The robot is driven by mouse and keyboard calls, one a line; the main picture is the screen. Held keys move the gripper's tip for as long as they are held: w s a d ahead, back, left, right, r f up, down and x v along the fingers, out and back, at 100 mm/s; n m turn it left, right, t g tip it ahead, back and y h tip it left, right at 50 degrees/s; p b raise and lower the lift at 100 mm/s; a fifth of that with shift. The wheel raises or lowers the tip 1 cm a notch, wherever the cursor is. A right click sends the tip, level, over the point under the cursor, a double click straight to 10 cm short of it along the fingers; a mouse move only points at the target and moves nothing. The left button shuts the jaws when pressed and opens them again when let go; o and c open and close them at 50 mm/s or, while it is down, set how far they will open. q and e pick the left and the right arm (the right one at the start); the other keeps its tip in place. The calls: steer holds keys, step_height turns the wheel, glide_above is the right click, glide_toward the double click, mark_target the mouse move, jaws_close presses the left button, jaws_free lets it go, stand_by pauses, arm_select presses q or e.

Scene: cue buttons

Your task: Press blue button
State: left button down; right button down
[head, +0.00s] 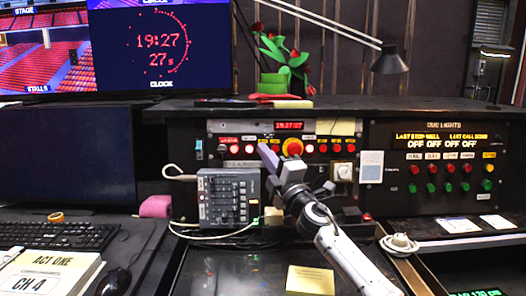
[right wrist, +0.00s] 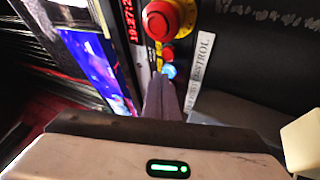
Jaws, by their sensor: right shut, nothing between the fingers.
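The blue button (right wrist: 169,71) glows on the panel in the right wrist view, just beyond the fingertips of my right gripper (right wrist: 158,82). The fingers are shut and empty and point at the panel close to the button. I cannot tell whether they touch it. In the head view my right gripper (head: 266,150) reaches up to the button row, left of the big red mushroom button (head: 292,146). The blue button is not visible there, apparently hidden behind the gripper. My left gripper is not in view.
A grey keypad box (head: 222,198) stands left of my right gripper. A cue lights panel (head: 440,160) is at the right. A yellow note (head: 311,280) lies on the desk.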

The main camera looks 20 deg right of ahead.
steer(key=shift+w, duration=0.15)
stand_by(0.4)
steer(key=shift+s+a+p, duration=0.15)
steer(key=shift+s+p, duration=0.5)
steer(key=shift+s, duration=0.15)
steer(key=shift+r, duration=0.1)
steer(key=shift+s+a+r+p, duration=0.1)
steer(key=shift+s+a+p, duration=0.15)
steer(key=shift+s+p, duration=0.45)
steer(key=shift+s+a+r+p, duration=0.2)
steer(key=shift+s+p, duration=0.35)
steer(key=shift+s, duration=0.3)
steer(key=shift+s+a+r+p, duration=0.1)
steer(key=shift+s+a+p, duration=0.15)
steer(key=shift+s+p, duration=0.45)
